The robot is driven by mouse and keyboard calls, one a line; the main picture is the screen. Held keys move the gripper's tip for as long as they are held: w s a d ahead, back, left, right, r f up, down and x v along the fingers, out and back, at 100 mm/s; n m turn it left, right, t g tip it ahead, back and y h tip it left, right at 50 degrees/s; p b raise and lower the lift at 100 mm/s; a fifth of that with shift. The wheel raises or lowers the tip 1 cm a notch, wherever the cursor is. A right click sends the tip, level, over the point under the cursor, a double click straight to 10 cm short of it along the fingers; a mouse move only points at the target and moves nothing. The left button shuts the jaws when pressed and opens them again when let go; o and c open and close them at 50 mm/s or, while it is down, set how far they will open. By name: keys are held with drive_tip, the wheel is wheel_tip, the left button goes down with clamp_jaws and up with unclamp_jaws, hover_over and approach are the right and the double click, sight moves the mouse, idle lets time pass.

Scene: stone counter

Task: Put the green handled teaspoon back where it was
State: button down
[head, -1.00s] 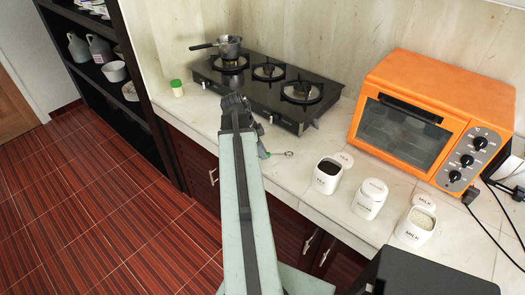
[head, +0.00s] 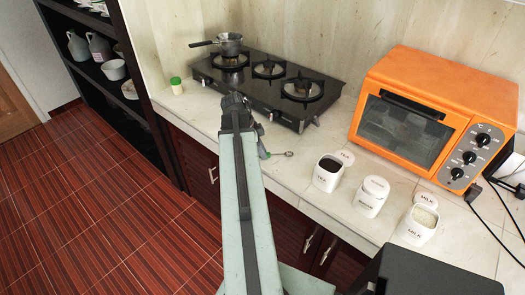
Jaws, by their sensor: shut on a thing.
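The green handled teaspoon (head: 265,154) is low over or on the counter, just right of the end of my arm. Its metal bowl (head: 289,153) points right, and part of its handle is hidden behind my arm. My gripper (head: 259,131) is at the far end of the arm, mostly hidden by my wrist. It is shut on the teaspoon's handle end. I cannot tell whether the spoon touches the counter.
A black gas hob (head: 262,92) with a saucepan (head: 229,45) lies behind my gripper. Open white canisters for tea (head: 327,174) and milk (head: 416,227), and another canister (head: 371,198), stand to the right. An orange oven (head: 437,117) stands behind them. A green-lidded jar (head: 176,86) is at left.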

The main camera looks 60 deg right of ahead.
drive_tip(key=shift+f, duration=0.2)
drive_tip(key=c, duration=1.7)
unclamp_jaws()
drive_tip(key=o, duration=0.4)
drive_tip(key=shift+r, duration=0.1)
